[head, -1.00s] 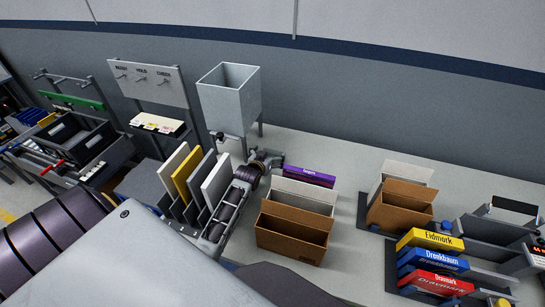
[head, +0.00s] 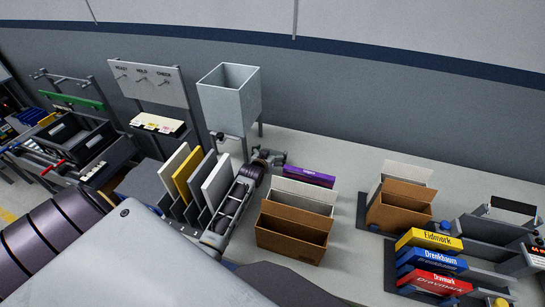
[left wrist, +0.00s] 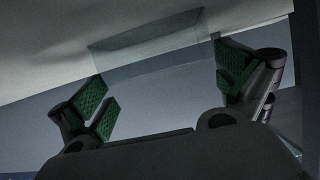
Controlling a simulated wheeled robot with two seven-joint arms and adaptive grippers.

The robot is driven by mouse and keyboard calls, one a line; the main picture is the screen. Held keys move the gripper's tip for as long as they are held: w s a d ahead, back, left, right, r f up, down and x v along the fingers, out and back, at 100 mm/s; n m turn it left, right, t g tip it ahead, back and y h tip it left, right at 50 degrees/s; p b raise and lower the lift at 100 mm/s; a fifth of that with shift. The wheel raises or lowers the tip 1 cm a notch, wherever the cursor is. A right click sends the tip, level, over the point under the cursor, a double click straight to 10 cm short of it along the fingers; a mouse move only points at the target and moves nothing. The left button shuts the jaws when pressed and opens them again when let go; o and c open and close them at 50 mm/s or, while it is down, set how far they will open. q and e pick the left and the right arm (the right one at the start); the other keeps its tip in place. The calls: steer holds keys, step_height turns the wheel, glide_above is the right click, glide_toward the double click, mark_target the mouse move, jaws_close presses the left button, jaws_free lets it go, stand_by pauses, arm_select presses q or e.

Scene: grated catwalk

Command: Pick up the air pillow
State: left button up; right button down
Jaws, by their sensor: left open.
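A clear, see-through, roughly four-sided thing (left wrist: 150,45) shows in the left wrist view, beyond and between my fingers; I take it for the air pillow, though its edges are faint. I cannot make out an air pillow in the head view. My left gripper (left wrist: 168,92) is open, with green ribbed pads on both sides and nothing clamped between them. My right gripper is not in view.
A grey square hopper (head: 229,100) stands on legs behind the left arm. Upright panels (head: 187,176) stand to its left. A purple box (head: 309,176), open cardboard boxes (head: 291,240) (head: 399,208) and stacked coloured boxes (head: 431,262) lie to the right. The strip behind the boxes is clear.

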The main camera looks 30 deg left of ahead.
mark_target(273, 151)
arm_select(q)
steer(key=shift+x, duration=1.65)
steer(key=shift+s, duration=0.1)
steer(key=c, duration=0.4)
